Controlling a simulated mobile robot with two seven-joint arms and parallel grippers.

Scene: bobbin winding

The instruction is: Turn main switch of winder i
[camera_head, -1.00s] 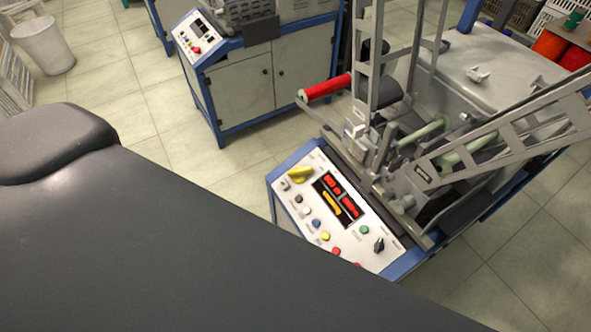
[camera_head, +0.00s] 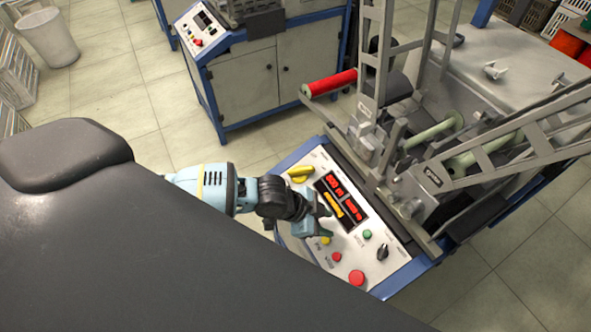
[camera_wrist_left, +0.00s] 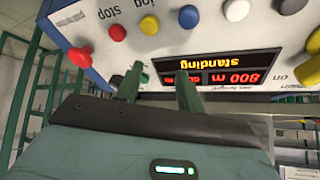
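The winder's control panel (camera_head: 377,266) slopes in the middle of the head view. A yellow turning handle (camera_head: 300,174) sits at its upper left corner; it also shows at the right edge of the left wrist view (camera_wrist_left: 311,70), beside lettering. My left gripper (camera_head: 325,214) is over the panel's left edge, near the row of buttons and apart from the yellow handle. In the left wrist view its two green fingers (camera_wrist_left: 160,84) stand apart with nothing between them. It hides some buttons in the head view. My right gripper is not in view.
A lit display (camera_head: 339,198) reads 800 m and "standing". A black knob (camera_head: 382,252), a green button (camera_head: 367,234) and a large red button (camera_head: 357,277) are on the panel. The winder's metal frame (camera_head: 440,178) rises behind. A second machine (camera_head: 245,85) stands further back.

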